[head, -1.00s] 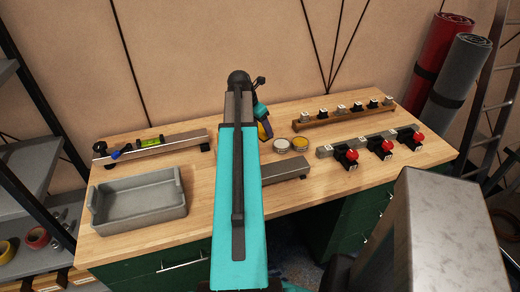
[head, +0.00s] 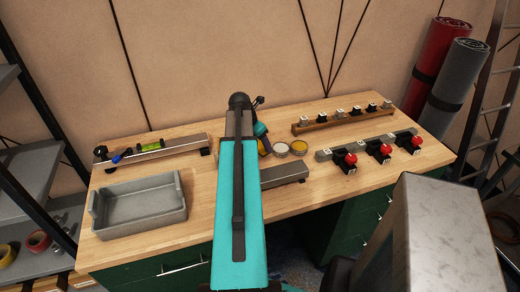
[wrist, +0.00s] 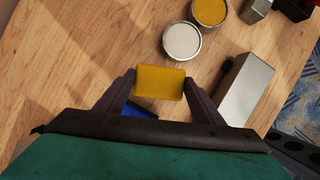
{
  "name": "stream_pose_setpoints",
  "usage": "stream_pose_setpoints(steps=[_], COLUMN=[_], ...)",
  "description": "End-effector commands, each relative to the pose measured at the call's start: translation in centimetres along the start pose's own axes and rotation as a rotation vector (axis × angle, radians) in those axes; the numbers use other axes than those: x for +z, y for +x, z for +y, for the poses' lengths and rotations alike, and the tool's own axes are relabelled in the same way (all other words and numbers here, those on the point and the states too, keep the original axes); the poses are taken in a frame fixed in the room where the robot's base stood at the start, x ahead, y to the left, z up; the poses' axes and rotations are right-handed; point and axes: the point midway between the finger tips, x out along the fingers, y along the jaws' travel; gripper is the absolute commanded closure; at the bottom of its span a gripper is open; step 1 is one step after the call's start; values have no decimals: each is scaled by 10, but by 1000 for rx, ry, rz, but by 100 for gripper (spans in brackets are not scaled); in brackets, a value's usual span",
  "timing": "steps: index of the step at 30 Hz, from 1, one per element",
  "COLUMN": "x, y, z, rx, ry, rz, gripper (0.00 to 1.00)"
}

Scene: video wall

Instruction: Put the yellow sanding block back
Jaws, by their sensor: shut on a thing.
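The yellow sanding block (wrist: 160,75) is between the fingertips of my gripper (wrist: 160,88) in the wrist view. My gripper is shut on it, one finger at each side. I cannot tell how high the block is above the table.
A yellow-topped tin (head: 300,148) stands beside the white one. A grey bar (head: 284,174) is in front of them. A grey tray (head: 140,217) and a metal rail (head: 178,150) are at left. A rail with small cubes (head: 342,119) and red-knobbed pieces (head: 380,150) are at right.

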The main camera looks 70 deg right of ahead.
Motion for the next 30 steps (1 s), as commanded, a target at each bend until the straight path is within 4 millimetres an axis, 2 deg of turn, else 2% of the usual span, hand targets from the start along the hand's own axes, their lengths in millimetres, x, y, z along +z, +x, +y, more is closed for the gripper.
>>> stream_pose_setpoints(steps=[15,29,30], x=[-14,-17,-17], y=[32,36,36], z=[0,1,1], rx=[0,1,1], ry=[-1,-3,-3], rz=[0,0,0], gripper=[59,59,35])
